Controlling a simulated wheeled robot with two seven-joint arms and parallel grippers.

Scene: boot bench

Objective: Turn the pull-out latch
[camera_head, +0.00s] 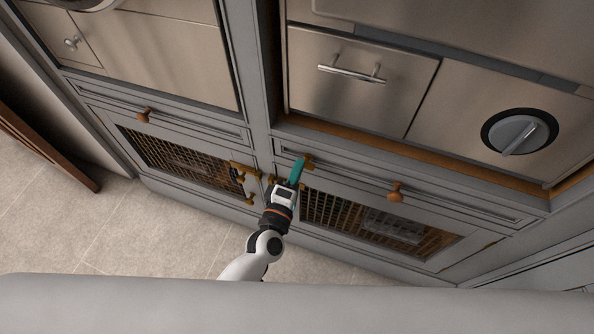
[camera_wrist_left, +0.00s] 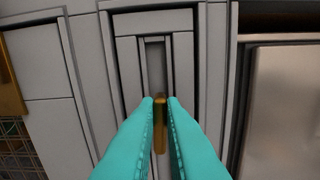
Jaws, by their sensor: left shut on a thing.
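The pull-out latch is a small brass piece (camera_head: 309,160) on the grey cabinet front, beside the post between the two lower units. In the left wrist view the brass latch (camera_wrist_left: 160,112) stands upright between the two teal fingers, in front of a narrow recessed panel. My left gripper (camera_head: 299,168) has its teal fingers closed on it, one on each side. The fingers hide part of the latch. My right gripper is not in view.
Round copper-coloured knobs sit on the drawer fronts at left (camera_head: 143,115) and right (camera_head: 394,191). Mesh-fronted doors (camera_head: 335,214) are below, with brass hardware (camera_head: 243,176) left of my gripper. A bar handle (camera_head: 352,74) and a grey dial (camera_head: 519,133) are above. Tiled floor (camera_head: 150,225) is clear.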

